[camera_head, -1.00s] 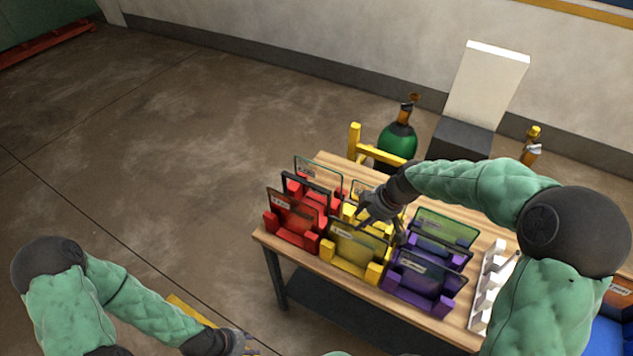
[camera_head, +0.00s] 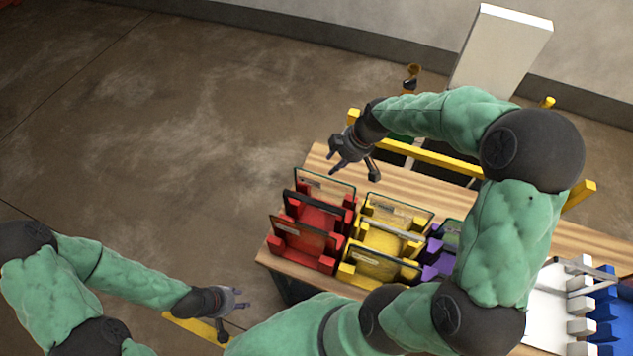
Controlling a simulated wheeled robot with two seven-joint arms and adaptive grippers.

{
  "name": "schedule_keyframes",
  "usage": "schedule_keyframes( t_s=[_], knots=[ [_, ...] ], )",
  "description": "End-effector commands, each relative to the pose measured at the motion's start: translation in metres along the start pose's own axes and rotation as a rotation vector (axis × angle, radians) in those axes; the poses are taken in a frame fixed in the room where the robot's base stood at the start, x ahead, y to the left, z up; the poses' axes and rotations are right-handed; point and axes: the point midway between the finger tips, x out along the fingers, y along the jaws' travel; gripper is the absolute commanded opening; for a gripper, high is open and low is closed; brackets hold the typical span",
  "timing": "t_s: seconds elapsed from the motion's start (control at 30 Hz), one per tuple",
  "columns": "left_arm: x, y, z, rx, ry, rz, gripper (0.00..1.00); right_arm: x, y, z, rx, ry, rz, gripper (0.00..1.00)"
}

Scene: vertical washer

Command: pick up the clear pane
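A clear pane (camera_head: 325,186) stands upright in the back slot of the red rack (camera_head: 318,218). Another clear-looking pane (camera_head: 398,209) stands at the back of the yellow rack (camera_head: 385,238). Darker, tinted panes stand in the front slots of both racks. My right gripper (camera_head: 355,172) is open and empty, in the air above the table's back edge, behind and right of the red rack's clear pane. My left gripper (camera_head: 236,312) looks open and empty, low in front of the table's left end. My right arm hides much of the purple rack (camera_head: 435,262).
The racks stand on a wooden table (camera_head: 330,160). A yellow rail (camera_head: 450,162) runs behind it. White (camera_head: 545,300) and blue (camera_head: 605,310) racks stand at the right. A tall white panel (camera_head: 503,50) rises behind. Floor at left is clear.

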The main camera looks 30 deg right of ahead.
Motion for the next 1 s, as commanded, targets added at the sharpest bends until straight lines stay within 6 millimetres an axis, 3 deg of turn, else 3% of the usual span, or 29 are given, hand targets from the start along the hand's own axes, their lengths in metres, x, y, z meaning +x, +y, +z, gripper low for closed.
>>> schedule_keyframes(
  t_s=[0.2,0.47,0.8,1.0],
  knots=[
    [-0.001,0.000,0.001,0.000,-0.003,0.000,0.40,0.034,-0.001,0.000,0.000,-0.001,-0.004,0.40],
    [-0.002,0.001,0.001,0.000,-0.001,0.000,0.40,0.051,-0.001,0.000,0.001,0.000,-0.001,0.40],
    [-0.008,0.003,0.001,0.000,-0.001,0.000,0.40,0.094,-0.001,0.002,0.000,-0.001,-0.003,0.40],
    [-0.008,0.003,0.001,0.000,-0.001,0.000,0.40,0.100,-0.001,0.001,0.000,0.000,0.000,0.40]
  ],
)
